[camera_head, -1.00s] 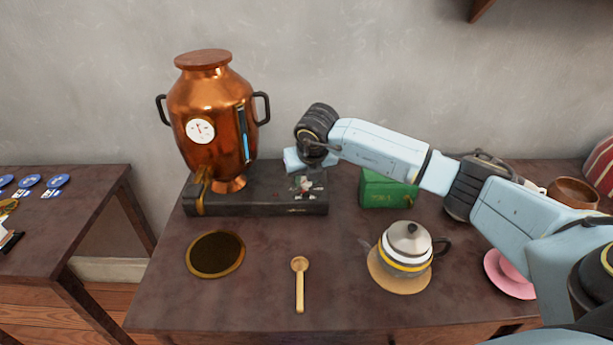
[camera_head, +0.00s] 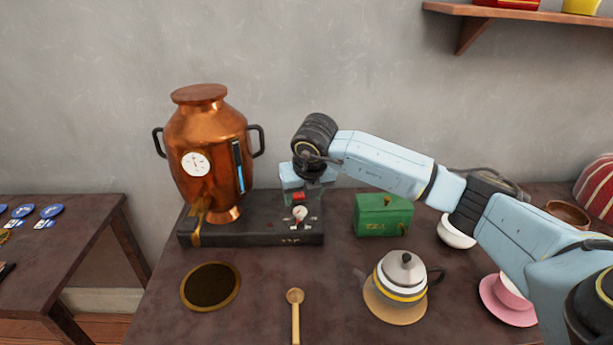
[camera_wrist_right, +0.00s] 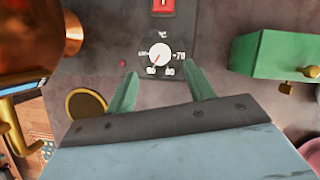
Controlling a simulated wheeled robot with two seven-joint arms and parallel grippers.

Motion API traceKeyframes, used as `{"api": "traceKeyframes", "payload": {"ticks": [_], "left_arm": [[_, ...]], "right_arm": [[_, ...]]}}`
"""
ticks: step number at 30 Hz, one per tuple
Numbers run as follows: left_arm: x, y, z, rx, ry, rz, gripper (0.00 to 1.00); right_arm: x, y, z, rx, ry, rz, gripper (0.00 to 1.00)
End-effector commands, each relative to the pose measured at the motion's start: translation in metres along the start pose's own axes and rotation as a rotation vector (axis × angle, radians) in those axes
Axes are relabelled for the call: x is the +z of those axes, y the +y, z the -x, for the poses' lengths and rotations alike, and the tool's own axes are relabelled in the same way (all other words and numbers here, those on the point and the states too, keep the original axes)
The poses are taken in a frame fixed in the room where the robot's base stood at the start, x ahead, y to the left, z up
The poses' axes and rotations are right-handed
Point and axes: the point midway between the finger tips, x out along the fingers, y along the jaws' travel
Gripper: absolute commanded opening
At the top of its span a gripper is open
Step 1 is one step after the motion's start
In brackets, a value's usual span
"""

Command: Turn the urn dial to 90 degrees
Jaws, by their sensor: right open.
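The copper urn (camera_head: 212,140) stands on the left part of a black base (camera_head: 250,236). A white dial (camera_head: 300,211) is on the right part of the base's top; it also shows in the right wrist view (camera_wrist_right: 160,54), with printed numbers around it and its pointer toward the left. My right gripper (camera_head: 302,198) is above the base; in the right wrist view its two green fingers (camera_wrist_right: 160,80) are apart, one on each side below the dial, empty. I cannot tell its height over the dial. My left gripper is not in view.
A red switch (camera_wrist_right: 162,7) lies beyond the dial. A green box (camera_head: 384,216) stands right of the base. A teapot (camera_head: 402,275) on a tan mat, a wooden spoon (camera_head: 295,300) and a round dark mat (camera_head: 211,286) are in front. The urn's brass tap (camera_head: 197,208) faces forward.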

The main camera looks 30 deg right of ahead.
Motion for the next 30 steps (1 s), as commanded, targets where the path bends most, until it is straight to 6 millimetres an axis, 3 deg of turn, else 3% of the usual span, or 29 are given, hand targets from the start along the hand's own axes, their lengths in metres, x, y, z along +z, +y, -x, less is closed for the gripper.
{"api": "traceKeyframes", "payload": {"ticks": [1, 6, 12, 30], "left_arm": [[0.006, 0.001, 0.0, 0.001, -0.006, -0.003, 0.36], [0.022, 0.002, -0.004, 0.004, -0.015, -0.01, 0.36], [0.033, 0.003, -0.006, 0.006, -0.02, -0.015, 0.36], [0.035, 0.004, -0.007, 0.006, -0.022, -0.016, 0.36]], "right_arm": [[0.002, -0.001, 0.015, 0.0, -0.004, 0.0, 0.53], [0.001, 0.0, 0.048, 0.0, -0.003, -0.001, 0.53], [0.001, 0.0, 0.07, -0.001, -0.001, -0.001, 0.53], [0.0, 0.0, 0.073, -0.001, 0.001, -0.001, 0.53]]}}
